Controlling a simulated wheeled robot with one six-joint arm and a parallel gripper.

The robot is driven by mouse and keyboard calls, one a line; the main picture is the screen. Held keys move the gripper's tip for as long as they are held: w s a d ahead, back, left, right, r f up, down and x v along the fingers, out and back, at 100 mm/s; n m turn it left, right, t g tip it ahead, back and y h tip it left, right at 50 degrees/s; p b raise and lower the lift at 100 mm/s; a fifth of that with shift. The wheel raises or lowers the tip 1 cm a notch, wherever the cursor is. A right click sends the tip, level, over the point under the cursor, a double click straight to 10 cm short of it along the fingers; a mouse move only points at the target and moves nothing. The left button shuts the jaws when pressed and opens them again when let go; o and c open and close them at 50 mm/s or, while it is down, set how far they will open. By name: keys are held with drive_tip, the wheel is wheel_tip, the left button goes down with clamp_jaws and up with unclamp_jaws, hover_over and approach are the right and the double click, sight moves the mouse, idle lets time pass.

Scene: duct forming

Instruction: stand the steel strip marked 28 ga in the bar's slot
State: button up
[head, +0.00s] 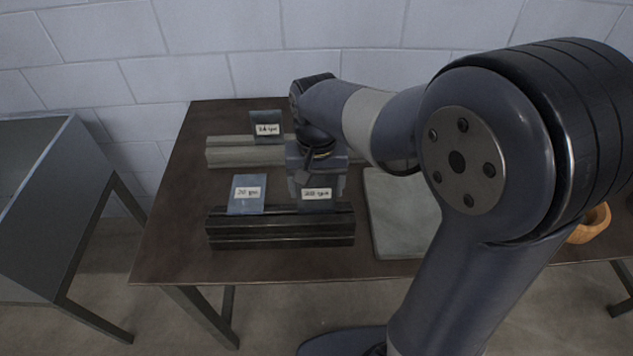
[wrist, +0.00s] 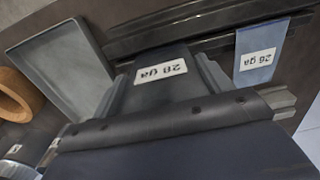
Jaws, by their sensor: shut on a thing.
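The strip marked 28 ga (head: 317,206) is dark grey with a white label; it also shows in the wrist view (wrist: 155,97). My gripper (head: 316,188) is shut on it, with a finger on each side in the wrist view (wrist: 160,85). The strip is at the right part of the dark slotted bar (head: 280,240), its lower edge at the bar's top. I cannot tell whether that edge is inside the slot. A bluish strip marked 26 ga (head: 246,208) stands in the same bar to the left; it also shows in the wrist view (wrist: 262,50).
A paler bar (head: 228,152) behind holds another labelled strip (head: 266,119), its marking blurred. A grey flat tray (head: 395,240) lies right of the dark bar. A wooden bowl (head: 593,222) is at the far right, partly behind my arm. The table's front left is clear.

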drive_tip(key=shift+f, duration=0.1)
drive_tip(key=o, duration=1.1)
drive_tip(key=shift+c, duration=0.2)
wheel_tip(320, 180, up, 11)
drive_tip(key=shift+f, duration=0.1)
wheel_tip(320, 180, down, 10)
drive_tip(key=shift+f, duration=0.1)
drive_tip(key=shift+r+p, duration=1)
drive_tip(key=shift+r, duration=0.2)
